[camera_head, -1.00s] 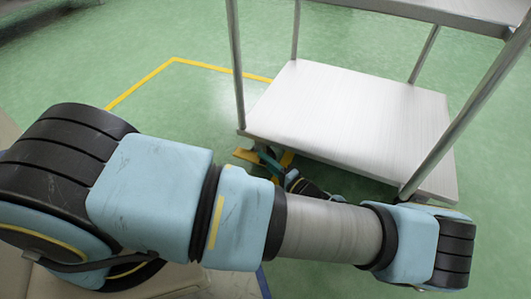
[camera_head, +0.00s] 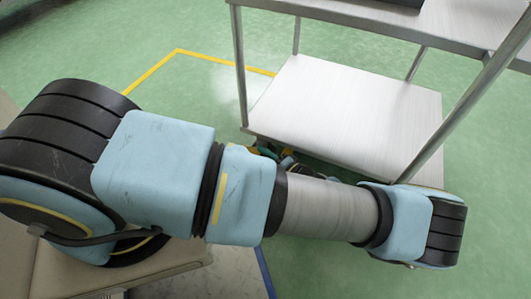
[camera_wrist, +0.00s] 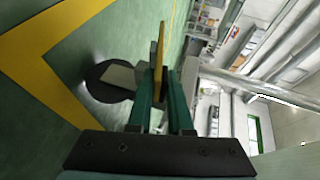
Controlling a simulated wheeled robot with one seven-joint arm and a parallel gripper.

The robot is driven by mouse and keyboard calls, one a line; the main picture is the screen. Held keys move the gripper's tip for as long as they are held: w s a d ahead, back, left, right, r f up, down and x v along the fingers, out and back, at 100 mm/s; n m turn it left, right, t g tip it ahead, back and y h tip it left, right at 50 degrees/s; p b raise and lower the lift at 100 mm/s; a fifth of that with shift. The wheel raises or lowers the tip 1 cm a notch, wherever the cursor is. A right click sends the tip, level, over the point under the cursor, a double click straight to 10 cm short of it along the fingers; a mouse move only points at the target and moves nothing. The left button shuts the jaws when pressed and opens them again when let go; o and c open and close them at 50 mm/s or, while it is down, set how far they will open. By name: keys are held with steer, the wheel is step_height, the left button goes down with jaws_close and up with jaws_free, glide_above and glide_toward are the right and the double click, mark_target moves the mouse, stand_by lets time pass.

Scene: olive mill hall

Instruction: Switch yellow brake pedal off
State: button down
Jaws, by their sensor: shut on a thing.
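The yellow brake pedal (camera_wrist: 159,52) stands as a narrow upright plate between my fingertips in the wrist view. My gripper (camera_wrist: 162,88) has two teal fingers closed around it, one on each side. In the head view, yellow bits (camera_head: 287,153) show low by the near bottom edge of the metal cart (camera_head: 345,115), next to my gripper (camera_head: 268,151). My own arm and the cart's lower shelf hide most of the pedal there. A dark round wheel (camera_wrist: 98,88) with a grey plate lies just left of the fingers in the wrist view.
The cart's posts and upper shelf (camera_head: 440,22) rise behind and to the right of my arm. A yellow floor line (camera_head: 150,72) turns a corner on the green floor. The floor to the left of the cart is clear.

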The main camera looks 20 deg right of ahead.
steer(key=c, duration=1.1)
jaws_free()
steer(key=shift+w+a+r, duration=0.1)
steer(key=shift+w+r, duration=0.1)
steer(key=shift+r, duration=0.25)
steer(key=shift+c, duration=0.2)
steer(key=shift+o, duration=0.7)
steer(key=shift+s+f, duration=0.1)
steer(key=shift+f, duration=0.05)
steer(key=p+v, duration=0.2)
steer(key=v, duration=0.8)
steer(key=shift+s, duration=0.4)
steer(key=shift+d, duration=0.2)
